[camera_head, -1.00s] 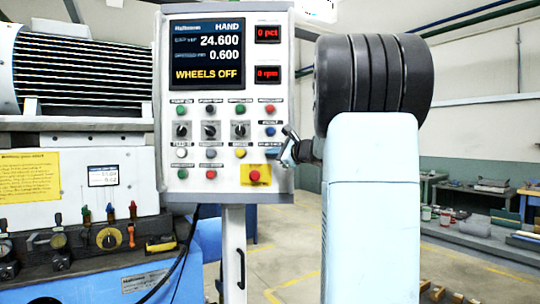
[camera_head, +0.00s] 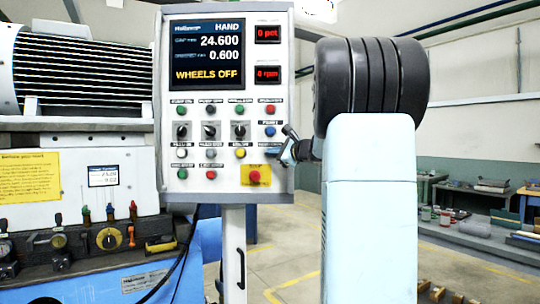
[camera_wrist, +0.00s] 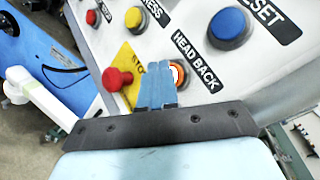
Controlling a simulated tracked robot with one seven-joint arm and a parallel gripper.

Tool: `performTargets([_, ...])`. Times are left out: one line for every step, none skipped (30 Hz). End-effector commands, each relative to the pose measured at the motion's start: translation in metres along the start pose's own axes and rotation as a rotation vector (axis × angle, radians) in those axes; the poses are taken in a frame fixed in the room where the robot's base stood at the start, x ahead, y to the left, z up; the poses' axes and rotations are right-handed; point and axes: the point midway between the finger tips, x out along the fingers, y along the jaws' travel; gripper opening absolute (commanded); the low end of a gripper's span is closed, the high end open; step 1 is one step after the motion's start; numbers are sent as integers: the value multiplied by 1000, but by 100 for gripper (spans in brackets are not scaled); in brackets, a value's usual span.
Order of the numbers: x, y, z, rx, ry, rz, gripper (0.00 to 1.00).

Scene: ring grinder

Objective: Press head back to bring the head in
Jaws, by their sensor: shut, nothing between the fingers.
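The control panel (camera_head: 228,115) stands in the middle of the head view, with rows of coloured buttons under a screen reading HAND, 24.600, 0.600 and WHEELS OFF. My gripper (camera_head: 284,148) is at the panel's lower right edge. In the wrist view my blue gripper fingers (camera_wrist: 160,82) are shut and empty. Their tips are beside the HEAD BACK button (camera_wrist: 178,73), which shows as a white and orange round partly hidden by the right finger. I cannot tell whether they touch it.
The red stop button (camera_wrist: 117,79) on its yellow plate is close left of my fingers. A yellow button (camera_wrist: 134,18) and the blue RESET button (camera_wrist: 228,24) are above. The blue grinder (camera_head: 80,270) stands left of the panel. A workbench (camera_head: 480,240) is at the far right.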

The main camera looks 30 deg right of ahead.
Motion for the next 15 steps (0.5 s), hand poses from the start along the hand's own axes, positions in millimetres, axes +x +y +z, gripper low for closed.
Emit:
performTargets([1,0,0,0,0,0,0])
performTargets([1,0,0,0,0,0,0])
performTargets([2,0,-1,0,-1,0,0])
performTargets([2,-1,-1,0,-1,0,0])
performTargets([2,-1,-1,0,-1,0,0])
performTargets([2,-1,-1,0,-1,1,0])
performTargets([3,-1,-1,0,-1,1,0])
performTargets([3,-1,-1,0,-1,1,0])
performTargets([3,-1,-2,1,-1,1,0])
performTargets([4,-2,-2,1,-1,1,0])
performTargets([4,-2,-2,1,-1,1,0])
performTargets([4,-2,-2,1,-1,1,0])
performTargets([5,-2,-2,1,-1,1,0])
performTargets([5,-2,-2,1,-2,1,0])
performTargets([5,-2,-2,0,-2,1,0])
